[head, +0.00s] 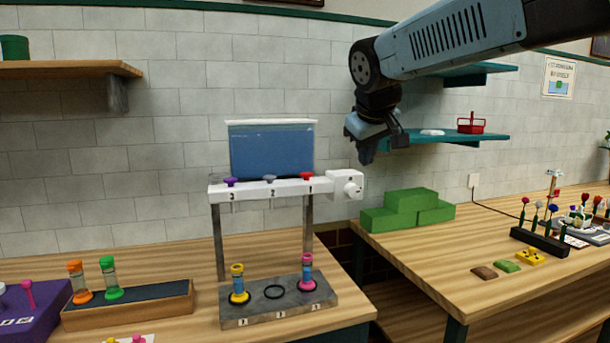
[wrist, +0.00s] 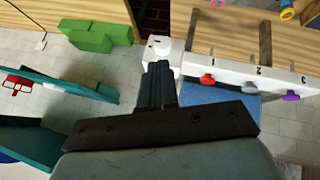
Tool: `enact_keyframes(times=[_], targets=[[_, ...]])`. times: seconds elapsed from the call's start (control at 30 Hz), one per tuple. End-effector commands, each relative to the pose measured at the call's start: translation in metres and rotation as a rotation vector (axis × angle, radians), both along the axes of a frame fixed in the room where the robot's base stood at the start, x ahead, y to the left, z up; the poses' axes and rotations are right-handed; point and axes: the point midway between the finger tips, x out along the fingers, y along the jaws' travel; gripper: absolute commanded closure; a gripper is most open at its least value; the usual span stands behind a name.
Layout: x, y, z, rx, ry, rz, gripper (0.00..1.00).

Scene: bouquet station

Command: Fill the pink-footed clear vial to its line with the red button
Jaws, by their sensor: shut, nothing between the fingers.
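The pink-footed clear vial (head: 307,275) stands upright on the grey base at position 1, below the red button. Blue shows inside it; I cannot make out its line or the exact level. The red button (head: 306,176) sits at the right end of the white dispenser bar (head: 262,188), and also shows in the wrist view (wrist: 207,79). My gripper (head: 367,158) is shut and empty, raised to the right of the dispenser. In the wrist view my fingers (wrist: 158,68) appear beside the white dial box (wrist: 162,47), apart from the red button.
A blue tank (head: 271,150) tops the dispenser, with grey (head: 269,179) and purple (head: 231,182) buttons. A yellow-footed vial (head: 238,285) stands at position 3; the middle ring (head: 275,292) is empty. Green blocks (head: 408,211) and a teal shelf (head: 450,139) lie right.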

Motion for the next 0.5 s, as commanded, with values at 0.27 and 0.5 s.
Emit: enact_keyframes(times=[0.27,0.5], targets=[[0.087,0.084,0.044,-0.111,-0.084,0.161,1.0],[0.117,0.12,0.058,-0.152,-0.124,0.22,1.0]])
